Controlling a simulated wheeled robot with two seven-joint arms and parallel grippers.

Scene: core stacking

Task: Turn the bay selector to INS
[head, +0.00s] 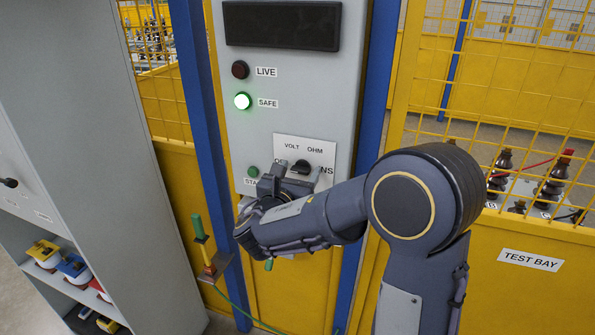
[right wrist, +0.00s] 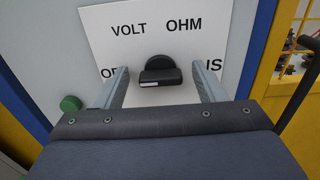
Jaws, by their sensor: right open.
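The bay selector is a black knob (head: 301,166) on a white plate (head: 318,148) on the grey panel. In the right wrist view the knob (right wrist: 161,72) lies about level, and a white mark shows at its left end, toward the partly hidden label starting with O. VOLT and OHM stand above it; INS, at the right, is partly covered by a finger. My right gripper (head: 293,180) is open at the knob. In the right wrist view its fingers (right wrist: 160,82) stand on either side of the knob, with visible gaps. My left gripper is out of view.
A lit green SAFE lamp (head: 242,101) and a dark LIVE lamp (head: 240,69) sit above on the panel. A green button (head: 253,172) is just left of the plate. Blue posts and yellow mesh fencing flank the panel. A grey shelf unit (head: 90,130) stands at left.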

